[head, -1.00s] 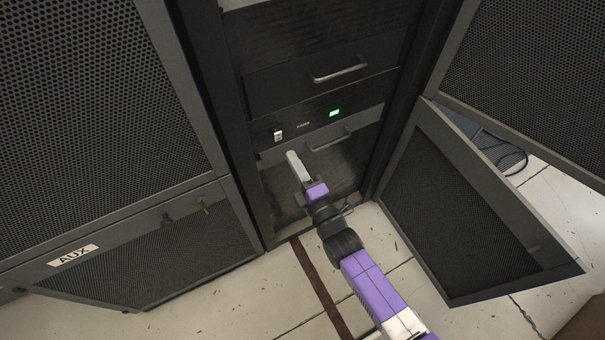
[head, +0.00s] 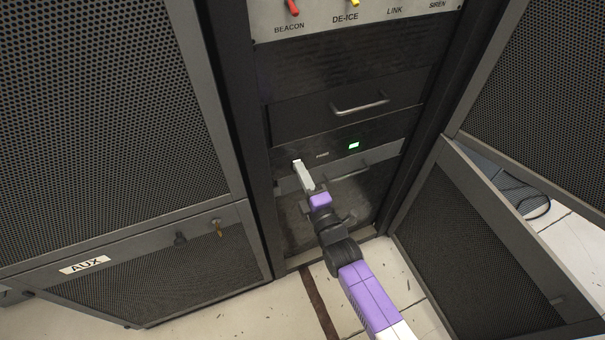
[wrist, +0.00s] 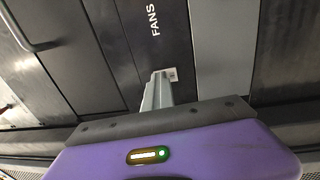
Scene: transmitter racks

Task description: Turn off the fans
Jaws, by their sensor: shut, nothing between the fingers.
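The label also shows in the wrist view (wrist: 153,20). My gripper (head: 298,165) is shut and empty, its tip at the left end of this panel, over the spot of the small white switch. In the wrist view the switch (wrist: 173,73) shows partly, right beside the fingertips (wrist: 158,78). The fingers hide the rest of it. I cannot tell whether they touch it or which way it is set.
A drawer with a bar handle (head: 360,104) is above the panel; another handle (head: 350,172) is just below, close to my gripper. Higher up is a labelled switch panel (head: 350,22). An open mesh door (head: 480,240) stands at right, the AUX cabinet (head: 150,265) at left.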

